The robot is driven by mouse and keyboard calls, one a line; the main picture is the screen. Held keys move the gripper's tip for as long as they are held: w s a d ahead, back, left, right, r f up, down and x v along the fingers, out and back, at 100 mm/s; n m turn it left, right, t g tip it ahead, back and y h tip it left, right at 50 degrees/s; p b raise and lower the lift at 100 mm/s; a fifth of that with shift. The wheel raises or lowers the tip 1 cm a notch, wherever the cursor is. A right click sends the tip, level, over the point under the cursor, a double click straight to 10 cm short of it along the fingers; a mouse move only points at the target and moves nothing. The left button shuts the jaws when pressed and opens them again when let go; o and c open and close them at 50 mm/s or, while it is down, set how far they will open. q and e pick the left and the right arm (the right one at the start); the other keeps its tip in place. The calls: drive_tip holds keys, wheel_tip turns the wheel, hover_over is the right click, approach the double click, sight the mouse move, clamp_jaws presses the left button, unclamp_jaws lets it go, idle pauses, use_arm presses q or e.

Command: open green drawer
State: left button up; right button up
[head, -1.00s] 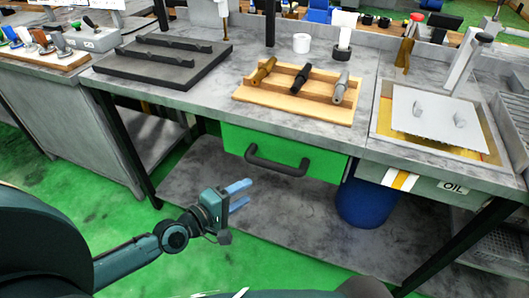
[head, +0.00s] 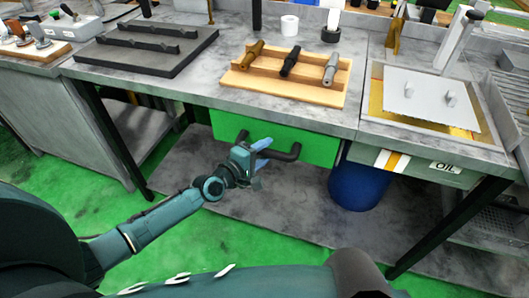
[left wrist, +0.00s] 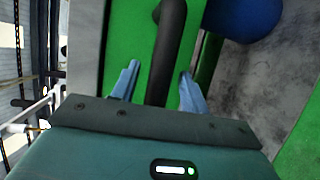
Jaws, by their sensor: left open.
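The green drawer (head: 313,145) is under the grey workbench and looks shut. Its dark bar handle (head: 285,155) runs across its front, partly hidden behind my left gripper (head: 263,152). In the left wrist view the green drawer front (left wrist: 130,40) fills the middle and the dark handle (left wrist: 168,45) passes between the two blue fingers of my left gripper (left wrist: 158,88). The fingers are open, one on each side of the handle, with a gap on both sides. My right gripper is not in view.
The grey workbench (head: 205,92) carries a wooden rack (head: 240,84) with several tool parts and a black tray (head: 120,62). A blue bin (head: 358,187) stands under the bench, right of the drawer. The lower shelf (head: 270,205) below the drawer is bare.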

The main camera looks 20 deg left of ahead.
use_arm(q)
drive_tip(key=shift+w+d, duration=0.15)
drive_tip(key=shift+w, duration=0.1)
drive_tip(key=shift+c, duration=0.6)
clamp_jaws()
